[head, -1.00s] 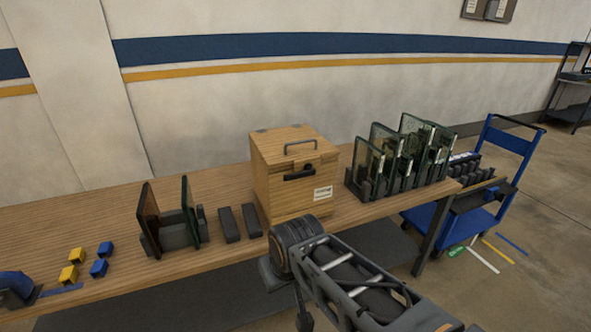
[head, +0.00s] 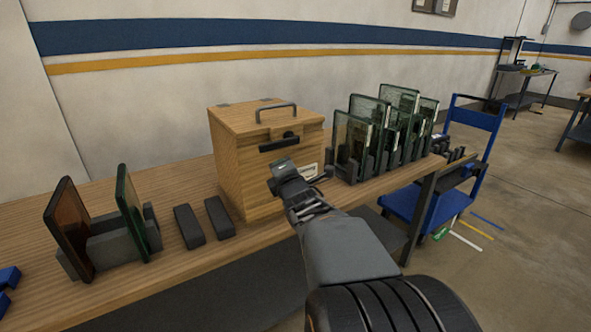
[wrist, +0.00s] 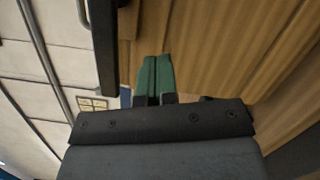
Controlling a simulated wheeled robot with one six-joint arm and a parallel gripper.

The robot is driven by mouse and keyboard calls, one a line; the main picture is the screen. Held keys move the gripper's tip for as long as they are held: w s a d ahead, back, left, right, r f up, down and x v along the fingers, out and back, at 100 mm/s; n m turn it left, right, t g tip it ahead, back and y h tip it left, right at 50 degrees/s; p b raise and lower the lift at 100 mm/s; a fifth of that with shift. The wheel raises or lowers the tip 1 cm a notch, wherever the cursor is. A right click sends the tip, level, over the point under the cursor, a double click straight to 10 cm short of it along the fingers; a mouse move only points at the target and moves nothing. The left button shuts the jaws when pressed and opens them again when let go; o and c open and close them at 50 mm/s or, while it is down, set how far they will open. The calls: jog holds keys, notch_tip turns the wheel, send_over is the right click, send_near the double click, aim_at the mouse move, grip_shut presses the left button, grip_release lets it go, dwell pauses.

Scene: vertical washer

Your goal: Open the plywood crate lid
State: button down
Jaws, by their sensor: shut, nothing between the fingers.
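The plywood crate (head: 240,165) stands on the wooden bench in the head view, with its lid (head: 262,114) closed. A dark handle (head: 276,107) arches over the lid, and a black latch-like bar (head: 279,142) sits on the upper front. My gripper (head: 281,165) is in front of the crate, just below that bar, and covers part of the front and its white label (head: 308,170). In the wrist view my green fingertips (wrist: 154,76) are together and empty, with wood grain close beside them. A dark bar (wrist: 103,45) shows to their left. Contact cannot be told.
Glass panels in a rack (head: 385,135) stand right of the crate. Two dark blocks (head: 204,220) and two upright panels (head: 100,230) are to its left. A blue cart (head: 445,170) stands past the bench's right end.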

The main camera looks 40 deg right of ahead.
aim_at(292, 125)
jog(key=s+d+f+n+t+y+b, duration=0.4)
jog(key=d+n+t+b, duration=0.35)
jog(key=n, duration=0.85)
jog(key=shift+n+t, duration=0.25)
jog(key=shift+n, duration=0.15)
jog(key=x, duration=0.9)
jog(key=shift+a+r+p, duration=0.3)
jog(key=shift+p, duration=0.05)
notch_tip(292, 125, up, 2)
jog(key=shift+r+h, duration=0.2)
jog(key=shift+h, duration=0.3)
jog(key=shift+r+p, duration=0.35)
jog(key=shift+r, duration=0.4)
jog(key=shift+r+y+p, duration=0.3)
jog(key=shift+r+p, duration=0.15)
jog(key=shift+r, duration=0.05)
